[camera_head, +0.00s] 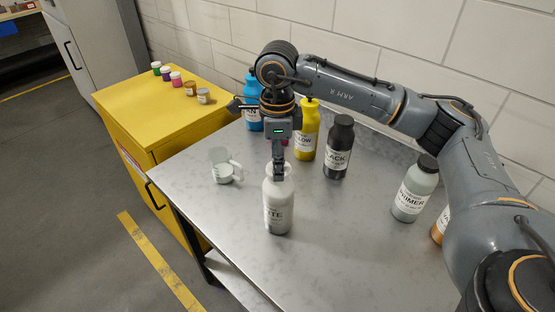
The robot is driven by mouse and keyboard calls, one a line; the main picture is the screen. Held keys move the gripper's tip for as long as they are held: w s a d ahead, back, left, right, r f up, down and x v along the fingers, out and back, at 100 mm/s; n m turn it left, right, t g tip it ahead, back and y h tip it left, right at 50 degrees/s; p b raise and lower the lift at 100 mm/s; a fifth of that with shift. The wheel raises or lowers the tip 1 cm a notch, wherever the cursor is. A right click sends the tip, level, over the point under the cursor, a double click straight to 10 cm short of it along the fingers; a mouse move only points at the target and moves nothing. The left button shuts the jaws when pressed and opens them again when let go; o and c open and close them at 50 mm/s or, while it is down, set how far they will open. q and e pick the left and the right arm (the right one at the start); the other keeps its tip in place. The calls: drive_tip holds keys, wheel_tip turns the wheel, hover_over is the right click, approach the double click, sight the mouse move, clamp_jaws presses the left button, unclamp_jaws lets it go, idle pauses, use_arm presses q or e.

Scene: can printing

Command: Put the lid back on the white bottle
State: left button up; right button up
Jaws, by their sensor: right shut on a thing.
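The white bottle (278,211) stands upright on the grey metal table, its label partly readable. My right gripper (279,174) points straight down at the top of the bottle. Its fingers are shut on the lid, which they mostly hide along with the bottle's neck. I cannot tell whether the lid sits fully on the neck. My left gripper is not in view.
A pale jug (225,168) stands left of the bottle. Blue (252,112), yellow (306,132), black (338,148) and primer (414,190) bottles stand behind and right. Small jars (176,80) sit on a yellow cabinet (150,115). The table's front (340,270) is clear.

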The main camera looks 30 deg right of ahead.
drive_tip(key=shift+f+b, duration=0.1)
drive_tip(key=shift+b, duration=0.2)
idle(0.6)
idle(0.3)
drive_tip(key=o, duration=0.9)
drive_tip(key=o, duration=0.4)
drive_tip(key=shift+r+p, duration=1.95)
drive_tip(key=shift+r, duration=1.6)
